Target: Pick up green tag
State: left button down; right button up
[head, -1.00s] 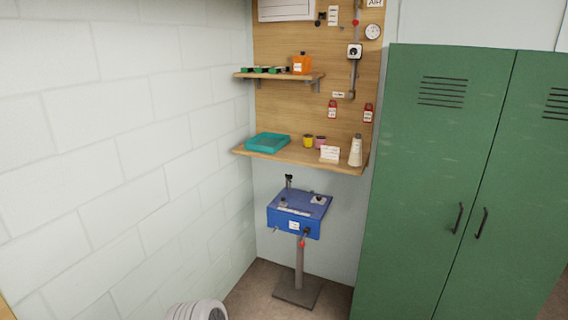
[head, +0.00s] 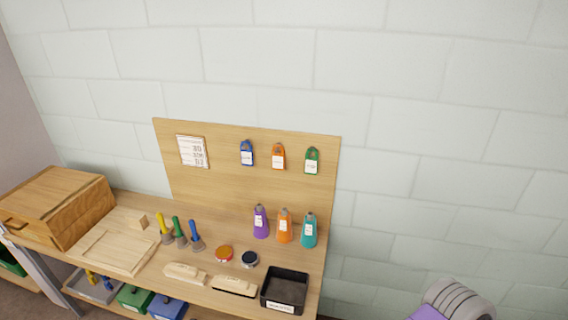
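The green tag (head: 312,160) hangs on the wooden backboard (head: 220,185) above the workbench, at the right end of a row of tags. It has a white label. An orange tag (head: 278,156) and a blue tag (head: 247,153) hang to its left. A rounded grey and purple part of my own body shows at the lower right. Neither of my grippers is in view.
Below the tags stand purple (head: 260,222), orange (head: 284,226) and teal (head: 309,230) bottles. A black tray (head: 285,288) sits at the bench's right front. Brushes (head: 180,232), tins and wooden blocks lie to the left, near a wooden box (head: 60,205).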

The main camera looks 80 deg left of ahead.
aim_at(311, 164)
jog(key=u, duration=2.15)
